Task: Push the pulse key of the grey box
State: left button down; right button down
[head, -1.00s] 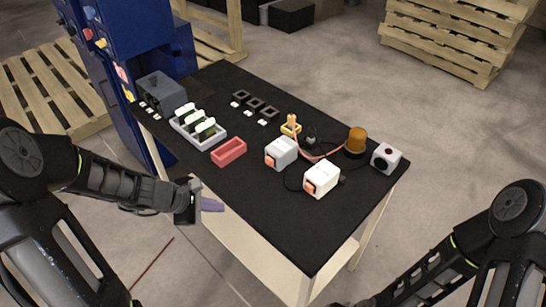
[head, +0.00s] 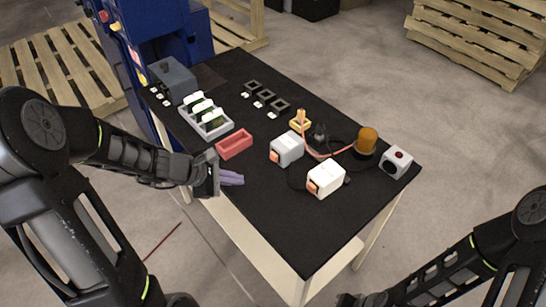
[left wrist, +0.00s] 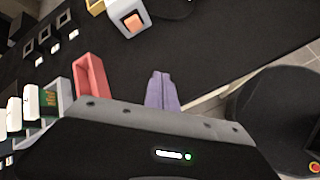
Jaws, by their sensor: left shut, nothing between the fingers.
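The grey box (head: 287,149) stands on the black tabletop, with its orange key (head: 275,157) on the side facing left. In the left wrist view the box (left wrist: 128,14) is at the top, its orange key (left wrist: 133,22) turned toward the camera. My left gripper (head: 231,178) is shut and empty, its purple fingers together at the table's near edge, left of the box and clearly apart from it. The fingers also show in the left wrist view (left wrist: 161,92), below the box. My right arm enters at lower right; its fingers are out of frame.
A white box (head: 326,178) with a similar orange key stands right of the grey one. A red tray (head: 234,145) lies just beyond my left fingers. The front tabletop is clear.

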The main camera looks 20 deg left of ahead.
aim_at(274, 157)
pick_arm(q)
jog(key=w+d, duration=0.1)
jog(key=w, duration=0.1)
jog(key=w+d, duration=0.1)
jog(key=w, duration=0.1)
jog(key=w+d, duration=0.1)
jog(key=w, duration=0.1)
jog(key=shift+w+d+p, duration=0.15)
jog(key=shift+d+p, duration=0.2)
jog(key=shift+d, duration=0.05)
jog(key=shift+w+d, duration=0.3)
jog(key=shift+w, duration=0.25)
dwell(1.4)
jog(key=shift+w+d, duration=0.25)
jog(key=shift+w, duration=0.1)
jog(key=shift+w+d, duration=0.35)
jog(key=shift+w, duration=0.25)
dwell(1.3)
jog(key=shift+s, duration=0.1)
jog(key=shift+s+a+b, duration=0.35)
jog(key=shift+s+a, duration=0.25)
jog(key=shift+s, duration=0.3)
